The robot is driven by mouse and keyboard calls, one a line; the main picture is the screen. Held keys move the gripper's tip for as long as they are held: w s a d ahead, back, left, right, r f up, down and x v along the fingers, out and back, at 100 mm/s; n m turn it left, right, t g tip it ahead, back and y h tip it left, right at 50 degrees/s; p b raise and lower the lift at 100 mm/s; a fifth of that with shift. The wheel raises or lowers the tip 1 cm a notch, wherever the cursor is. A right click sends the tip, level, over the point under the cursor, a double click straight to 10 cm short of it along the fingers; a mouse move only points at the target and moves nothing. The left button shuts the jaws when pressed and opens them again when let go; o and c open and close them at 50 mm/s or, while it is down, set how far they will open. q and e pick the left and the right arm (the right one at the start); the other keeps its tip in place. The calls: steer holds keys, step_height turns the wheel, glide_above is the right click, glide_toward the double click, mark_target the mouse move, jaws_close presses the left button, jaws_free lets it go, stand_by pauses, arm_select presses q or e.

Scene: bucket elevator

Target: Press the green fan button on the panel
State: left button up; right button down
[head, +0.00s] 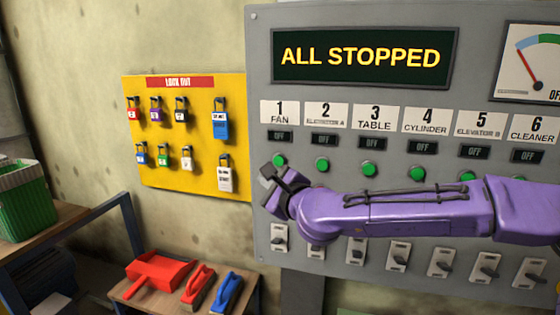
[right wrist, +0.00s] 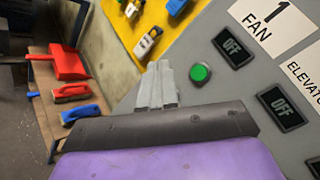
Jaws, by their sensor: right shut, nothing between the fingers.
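The grey control panel (head: 480,95) has a row of green buttons, with a display reading "ALL STOPPED". The green fan button (head: 279,160) is the leftmost, below the "1 FAN" label (head: 280,111) and a dark "OFF" indicator. In the right wrist view the fan button (right wrist: 201,74) shows just right of my fingertips. My right gripper (head: 268,178) is shut and empty, just below and left of the fan button in the head view. In the right wrist view its closed fingers (right wrist: 158,72) point up beside the button. I cannot tell whether they touch the panel. My left gripper is not in view.
A yellow lockout board (head: 187,184) with several padlocks hangs left of the panel. Several switches (head: 316,245) sit below my right arm. A low table holds a red dustpan (head: 158,270) and two brushes. A green bin (head: 25,205) stands at the far left.

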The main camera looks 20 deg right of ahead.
mark_target(279, 161)
steer(key=shift+f, duration=0.1)
steer(key=shift+w+d+p, duration=0.15)
steer(key=shift+w+d, duration=0.7)
steer(key=shift+w, duration=0.4)
steer(key=shift+w+d+p, duration=0.1)
steer(key=shift+w+d, duration=0.7)
steer(key=shift+w, duration=0.4)
steer(key=shift+w+d+p, duration=0.15)
steer(key=shift+w+d, duration=0.7)
steer(key=shift+w, duration=0.4)
steer(key=shift+w+d, duration=0.2)
steer(key=shift+w, duration=0.2)
steer(key=shift+w+d, duration=0.3)
steer(key=shift+w, duration=0.1)
stand_by(0.3)
steer(key=shift+s+a, duration=0.45)
steer(key=shift+s, duration=0.3)
